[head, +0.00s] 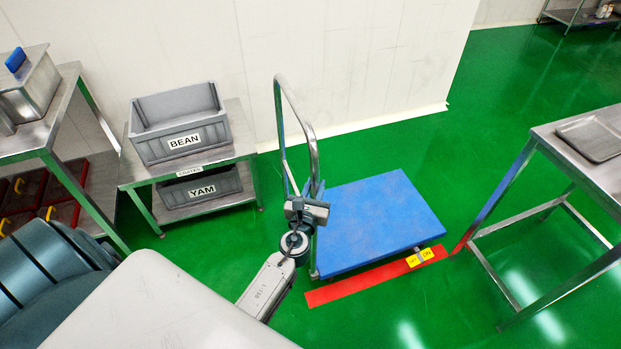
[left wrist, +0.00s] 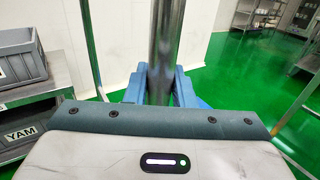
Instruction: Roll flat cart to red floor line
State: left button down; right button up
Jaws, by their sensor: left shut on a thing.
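The flat cart (head: 378,215) has a blue deck and a tall silver handle (head: 279,125) at its left end. My left gripper (head: 312,203) is shut on an upright of the handle; in the left wrist view its blue fingers (left wrist: 157,90) stand on both sides of the silver bar (left wrist: 165,45). The red floor line (head: 350,284) runs along the deck's near edge, and most of it shows in front of the cart. A yellow OFF/ON tag (head: 420,257) sits at the near edge, over the line. The cart's wheels are mostly hidden. My right gripper is not in view.
A steel table (head: 570,150) with a tray stands at the right, its legs near the line's right end. A crate rack (head: 190,163) with BEAN and YAM crates stands at the left. A white wall (head: 345,60) is behind. Green floor (head: 450,120) is clear behind the cart.

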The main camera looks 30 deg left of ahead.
pick_arm(q)
jog(key=shift+s+d, duration=0.25)
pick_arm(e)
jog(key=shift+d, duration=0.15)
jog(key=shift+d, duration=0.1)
pick_arm(q)
jog(key=c, duration=1.3)
grip_release()
jog(key=shift+s, duration=0.1)
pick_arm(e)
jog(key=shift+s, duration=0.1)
pick_arm(q)
jog(key=shift+s+d+f, duration=0.1)
jog(key=shift+s+d, duration=0.05)
jog(key=shift+s, duration=0.2)
jog(key=shift+b+v, duration=1.25)
jog(key=shift+v, duration=3.65)
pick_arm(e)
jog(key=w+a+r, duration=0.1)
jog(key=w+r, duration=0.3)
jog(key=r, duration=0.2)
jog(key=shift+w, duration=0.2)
